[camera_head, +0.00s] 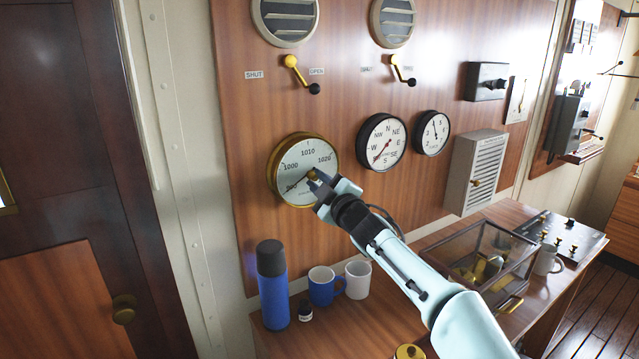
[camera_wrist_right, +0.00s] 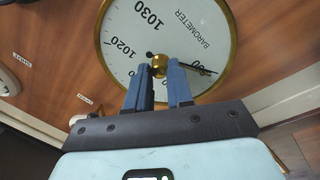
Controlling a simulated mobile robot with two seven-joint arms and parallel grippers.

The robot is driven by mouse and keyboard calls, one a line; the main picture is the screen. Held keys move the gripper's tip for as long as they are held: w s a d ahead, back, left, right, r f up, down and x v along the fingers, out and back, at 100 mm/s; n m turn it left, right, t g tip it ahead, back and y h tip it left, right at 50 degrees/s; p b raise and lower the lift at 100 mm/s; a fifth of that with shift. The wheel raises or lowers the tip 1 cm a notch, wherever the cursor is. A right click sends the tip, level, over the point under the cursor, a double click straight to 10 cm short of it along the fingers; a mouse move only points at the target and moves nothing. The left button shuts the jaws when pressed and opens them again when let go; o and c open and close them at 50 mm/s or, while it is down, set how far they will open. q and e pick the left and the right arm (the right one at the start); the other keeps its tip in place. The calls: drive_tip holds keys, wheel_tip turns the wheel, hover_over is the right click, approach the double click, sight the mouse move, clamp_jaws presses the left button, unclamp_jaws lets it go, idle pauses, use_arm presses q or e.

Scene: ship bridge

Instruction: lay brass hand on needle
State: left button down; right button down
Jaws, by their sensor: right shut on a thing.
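The barometer (camera_head: 296,160) is a round white dial with a brass rim on the wood wall panel; it also fills the top of the right wrist view (camera_wrist_right: 190,22). My right gripper (camera_head: 314,176) is at the middle of the dial. Its blue fingers (camera_wrist_right: 166,72) are shut on the small brass knob (camera_wrist_right: 159,60) at the dial's centre. A thin dark needle (camera_wrist_right: 203,69) runs from near the centre toward the low end of the scale. I cannot make out the brass hand apart from the needle; the fingers hide part of this area. My left gripper is not in view.
Two black-rimmed gauges (camera_head: 381,142) and yellow levers (camera_head: 293,66) are on the panel nearby. Below, a blue flask (camera_head: 273,285), a blue mug (camera_head: 322,287) and a white mug (camera_head: 358,280) stand on the counter. A glass case (camera_head: 480,260) stands right of my arm.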

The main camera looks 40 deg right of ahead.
drive_tip(key=shift+n, duration=0.4)
drive_tip(key=c, duration=1)
unclamp_jaws()
drive_tip(key=shift+s, duration=0.1)
drive_tip(key=shift+s+f, duration=0.1)
drive_tip(key=shift+s, duration=0.2)
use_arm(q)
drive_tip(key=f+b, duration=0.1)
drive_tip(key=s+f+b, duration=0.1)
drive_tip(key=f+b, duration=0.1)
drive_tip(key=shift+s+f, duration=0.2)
use_arm(e)
drive_tip(key=v, duration=1.2)
drive_tip(key=shift+s, duration=0.35)
